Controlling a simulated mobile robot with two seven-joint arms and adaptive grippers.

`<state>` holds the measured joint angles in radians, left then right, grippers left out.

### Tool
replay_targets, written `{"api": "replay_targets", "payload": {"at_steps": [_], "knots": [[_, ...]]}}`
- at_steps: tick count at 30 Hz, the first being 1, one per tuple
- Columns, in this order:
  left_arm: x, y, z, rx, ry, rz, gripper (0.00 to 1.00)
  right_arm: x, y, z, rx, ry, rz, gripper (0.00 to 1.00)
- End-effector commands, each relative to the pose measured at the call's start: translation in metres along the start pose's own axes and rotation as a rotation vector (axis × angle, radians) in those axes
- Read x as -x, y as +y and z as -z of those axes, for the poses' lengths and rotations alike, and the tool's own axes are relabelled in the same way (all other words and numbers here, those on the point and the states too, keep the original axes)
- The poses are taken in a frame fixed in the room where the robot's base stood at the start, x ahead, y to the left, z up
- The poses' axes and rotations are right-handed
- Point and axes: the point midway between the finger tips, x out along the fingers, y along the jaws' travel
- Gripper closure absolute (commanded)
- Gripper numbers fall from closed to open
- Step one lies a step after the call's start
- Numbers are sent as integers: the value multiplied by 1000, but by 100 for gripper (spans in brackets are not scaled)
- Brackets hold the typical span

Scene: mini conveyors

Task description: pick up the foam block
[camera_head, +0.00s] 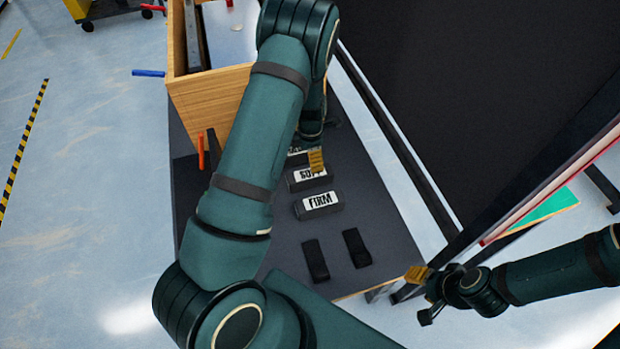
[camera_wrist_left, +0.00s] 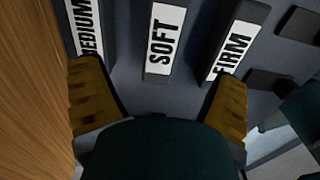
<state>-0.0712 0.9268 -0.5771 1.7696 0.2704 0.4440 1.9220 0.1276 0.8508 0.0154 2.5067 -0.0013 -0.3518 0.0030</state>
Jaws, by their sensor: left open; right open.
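Black blocks with white labels lie in a row on the dark table: MEDIUM (camera_wrist_left: 88,28), SOFT (camera_head: 305,179) and FIRM (camera_head: 319,205). In the left wrist view SOFT (camera_wrist_left: 163,40) is in the middle and FIRM (camera_wrist_left: 234,45) is to the right. Two small unlabelled black blocks (camera_head: 315,260) (camera_head: 356,248) lie nearer the front. I cannot tell which one is the foam block. My left gripper (camera_wrist_left: 160,102) is open and empty, its yellow fingers spread below the SOFT label. In the head view only one fingertip shows clearly. My right gripper (camera_head: 424,293) is open and empty beyond the table's right front corner.
A wooden box (camera_head: 212,104) stands on the table (camera_head: 380,215) at the back left; its wall is close to my left finger in the wrist view. A large dark conveyor (camera_head: 470,90) rises at the right. An orange-red piece (camera_head: 201,150) is left of my left arm.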

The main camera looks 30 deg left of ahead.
Motion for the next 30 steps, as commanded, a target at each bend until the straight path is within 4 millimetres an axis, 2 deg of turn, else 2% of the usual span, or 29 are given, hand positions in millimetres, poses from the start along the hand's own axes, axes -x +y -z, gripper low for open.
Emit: {"api": "replay_targets", "payload": {"at_steps": [1, 6, 10, 17, 25, 30], "knots": [[-14, 0, 1, 0, 1, 2, 11, -5, 2, 0, 0, 2, 0, 53], [-44, -1, 1, -3, 1, 2, 11, -12, 4, 1, 1, 6, 0, 53], [-57, -1, 0, -4, 0, 0, 11, -14, 5, 2, 1, 7, 0, 53], [-68, -2, 1, -4, -1, 1, 11, -17, 6, 2, 2, 9, 0, 53], [-105, -6, 4, -5, 0, 1, 11, -29, 11, 4, 3, 15, -1, 53], [-113, -6, 3, -4, -3, -1, 11, -30, 11, 4, 3, 16, -1, 53]]}}
